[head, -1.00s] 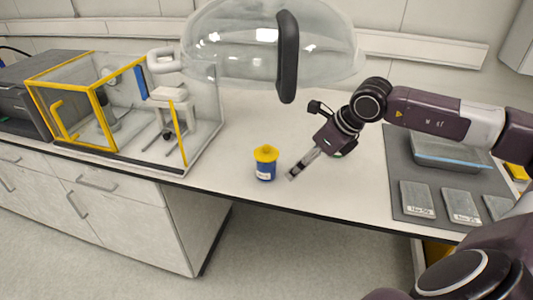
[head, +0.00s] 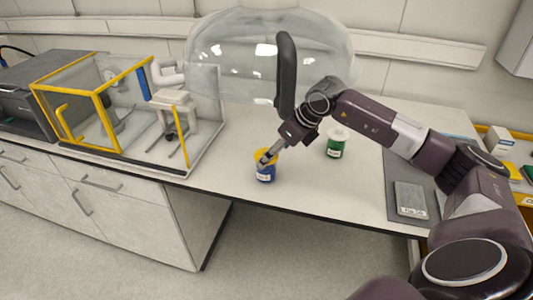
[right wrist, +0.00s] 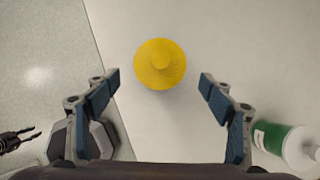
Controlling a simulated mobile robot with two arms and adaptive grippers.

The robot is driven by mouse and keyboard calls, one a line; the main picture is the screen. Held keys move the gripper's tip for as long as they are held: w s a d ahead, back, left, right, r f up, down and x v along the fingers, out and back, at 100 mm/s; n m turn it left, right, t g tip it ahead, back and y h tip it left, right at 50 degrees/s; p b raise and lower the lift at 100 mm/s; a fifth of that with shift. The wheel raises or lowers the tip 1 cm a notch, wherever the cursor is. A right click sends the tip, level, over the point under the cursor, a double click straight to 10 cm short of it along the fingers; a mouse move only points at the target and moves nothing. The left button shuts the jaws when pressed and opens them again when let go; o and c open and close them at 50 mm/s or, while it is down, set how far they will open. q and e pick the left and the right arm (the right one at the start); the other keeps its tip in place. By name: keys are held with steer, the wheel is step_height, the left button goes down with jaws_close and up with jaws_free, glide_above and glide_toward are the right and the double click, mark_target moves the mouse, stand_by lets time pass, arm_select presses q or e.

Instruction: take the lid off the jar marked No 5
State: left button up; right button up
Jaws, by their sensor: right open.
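A small blue jar (head: 266,174) with a white label stands near the bench's front edge; I cannot read the label. Its yellow lid (right wrist: 160,64) is on it, seen from above in the right wrist view with a round knob at its middle. My right gripper (head: 266,160) is at the lid in the head view and partly hides it. In the right wrist view the gripper (right wrist: 159,84) is open, with one finger to each side of the lid and a gap on both sides. My left gripper is not in the head view.
A green jar (head: 336,148) with a white top stands right of the blue jar; it also shows in the right wrist view (right wrist: 278,138). A clear dome (head: 230,55) and a black handle (head: 285,80) are behind. A yellow-framed glass box (head: 120,110) is left. A grey mat (head: 398,160) lies right.

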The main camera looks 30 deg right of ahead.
mark_target(267, 149)
steer(key=w, duration=0.1)
steer(key=w+p, duration=0.1)
steer(key=w+a, duration=0.1)
steer(key=shift+a+f, duration=0.1)
steer(key=shift+f, duration=0.15)
steer(key=shift+w+f, duration=0.15)
steer(key=shift+f, duration=0.1)
steer(key=shift+c, duration=0.5)
steer(key=c, duration=0.9)
